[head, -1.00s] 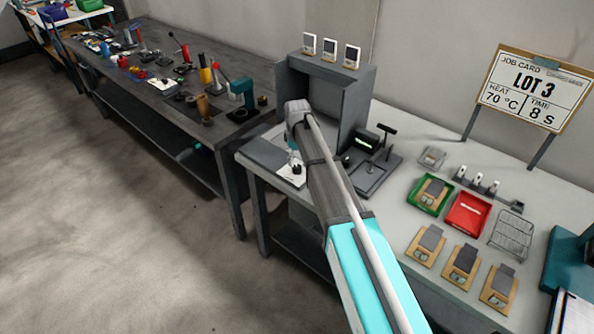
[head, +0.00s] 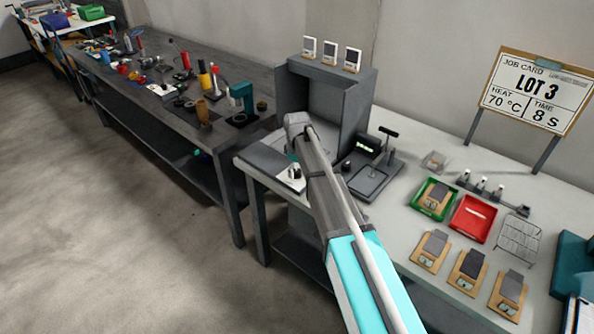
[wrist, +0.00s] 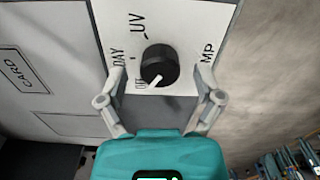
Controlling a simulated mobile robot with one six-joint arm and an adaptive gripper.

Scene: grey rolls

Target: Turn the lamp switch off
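The lamp switch is a round black knob (wrist: 159,65) on a white panel (wrist: 110,20) marked UV, DAY and a small label that looks like OFF; "MP" shows at right. Its white pointer is turned to the lower left, close to the small label. My gripper (wrist: 160,98) is open, with one finger on each side below the knob in the wrist view. I see no finger closed on the knob; whether either touches it I cannot tell. In the head view the knob (head: 295,171) shows small at the bench's left end, just below my gripper (head: 292,155).
A grey open booth (head: 365,105) stands behind my arm. A press-like device (head: 372,180), a green tray (head: 424,207), a red tray (head: 473,219) and a wire rack (head: 518,240) lie to the right. A dark bench (head: 150,100) stands at left. Floor is clear in front.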

